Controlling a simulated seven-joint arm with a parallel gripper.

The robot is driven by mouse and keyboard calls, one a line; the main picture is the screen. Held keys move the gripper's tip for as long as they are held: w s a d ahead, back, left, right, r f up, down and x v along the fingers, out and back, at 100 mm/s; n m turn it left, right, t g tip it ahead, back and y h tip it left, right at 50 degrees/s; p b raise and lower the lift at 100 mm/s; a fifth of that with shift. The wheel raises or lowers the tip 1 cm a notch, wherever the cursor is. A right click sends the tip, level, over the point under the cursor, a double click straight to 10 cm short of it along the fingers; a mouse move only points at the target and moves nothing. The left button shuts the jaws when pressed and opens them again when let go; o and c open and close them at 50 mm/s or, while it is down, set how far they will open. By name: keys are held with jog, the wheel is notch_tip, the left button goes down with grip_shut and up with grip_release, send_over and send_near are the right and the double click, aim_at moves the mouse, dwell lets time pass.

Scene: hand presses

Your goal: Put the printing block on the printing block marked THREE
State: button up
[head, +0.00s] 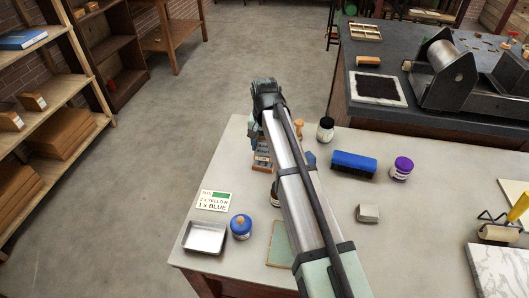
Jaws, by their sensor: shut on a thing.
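My arm reaches up across the middle of the picture, and its dark far end stands above the left part of the grey table. My gripper's fingers are hidden behind the arm, so I cannot see what is between them. I cannot read the labels or tell which block is marked THREE.
A card reading YELLOW and BLUE (214,200), a metal tray (205,238) and a blue jar (241,227) stand at the left. A blue brush-like block (354,164), purple-lidded jar (401,169) and grey block (368,214) stand right of the arm. A press (443,72) stands behind.

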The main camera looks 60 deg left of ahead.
aim_at(264, 147)
jog(key=shift+f, duration=1.85)
jog(key=shift+f, duration=0.15)
jog(key=o, duration=1.1)
notch_tip(264, 147, up, 12)
jog(key=shift+r, duration=0.2)
